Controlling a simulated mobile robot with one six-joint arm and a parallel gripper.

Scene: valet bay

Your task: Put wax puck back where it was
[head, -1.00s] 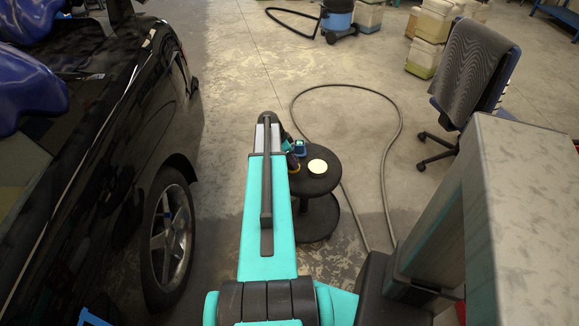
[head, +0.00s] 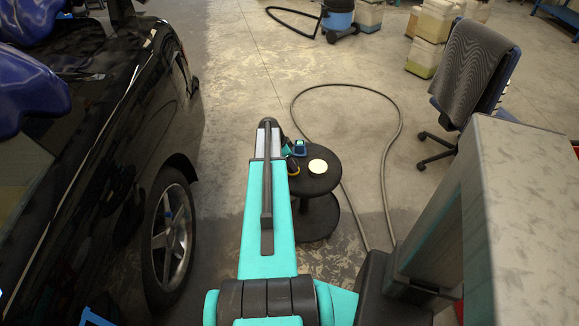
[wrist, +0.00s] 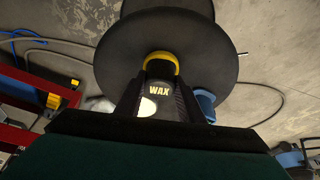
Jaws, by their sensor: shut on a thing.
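The wax puck (wrist: 157,88) is dark with a "WAX" label and a yellow edge. In the wrist view my gripper (wrist: 160,100) is shut on it. In the head view the puck (head: 293,167) shows at the left edge of the round black stool (head: 318,186), beside my arm's end. The stool top also fills the upper middle of the wrist view (wrist: 115,60). A pale yellow-green disc (head: 317,166) lies on the stool, to the right of the puck. I cannot tell whether the puck touches the stool.
A small blue item (head: 300,148) stands on the stool's far left; it also shows in the wrist view (wrist: 205,103). A black car (head: 100,150) is at the left. A hose (head: 400,120) loops around the right, near an office chair (head: 470,80).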

